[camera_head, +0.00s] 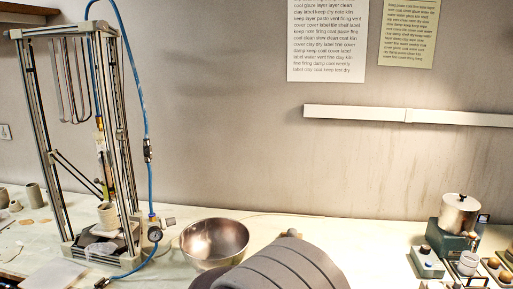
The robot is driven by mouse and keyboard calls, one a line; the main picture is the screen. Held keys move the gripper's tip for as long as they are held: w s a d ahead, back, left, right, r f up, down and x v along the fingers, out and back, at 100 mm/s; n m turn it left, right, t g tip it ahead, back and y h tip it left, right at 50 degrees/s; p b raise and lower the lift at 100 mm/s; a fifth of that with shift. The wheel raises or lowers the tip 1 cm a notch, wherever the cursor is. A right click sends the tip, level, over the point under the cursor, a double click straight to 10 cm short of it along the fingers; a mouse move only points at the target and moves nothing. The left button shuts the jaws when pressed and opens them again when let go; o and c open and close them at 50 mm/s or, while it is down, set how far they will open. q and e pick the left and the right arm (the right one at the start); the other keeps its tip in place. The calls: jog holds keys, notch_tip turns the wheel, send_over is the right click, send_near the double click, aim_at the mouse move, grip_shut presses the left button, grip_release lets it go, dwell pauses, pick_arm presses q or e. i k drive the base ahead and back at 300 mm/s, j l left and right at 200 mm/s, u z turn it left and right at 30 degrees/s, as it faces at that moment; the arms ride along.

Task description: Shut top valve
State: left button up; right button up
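A tall delta clay printer (47,130) with a pale metal frame stands at the left of the bench. A blue hose (141,100) arches over its top and runs down its right side. A dark inline fitting (148,150), which looks like the upper valve, sits partway down the hose. Its handle position is too small to tell. Lower down, a regulator with a round gauge (155,234) joins the hose beside the printer base. Another small dark fitting (102,283) is at the hose's lower end.
A metal bowl (213,241) stands right of the gauge. Clay cups (34,195) and flat pieces lie at the far left. A steel pot on a teal machine (459,214) and small boxes stand at the right. The wall behind the hose is bare.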

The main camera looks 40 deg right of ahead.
aim_at(149, 152)
jog(key=z, duration=0.85)
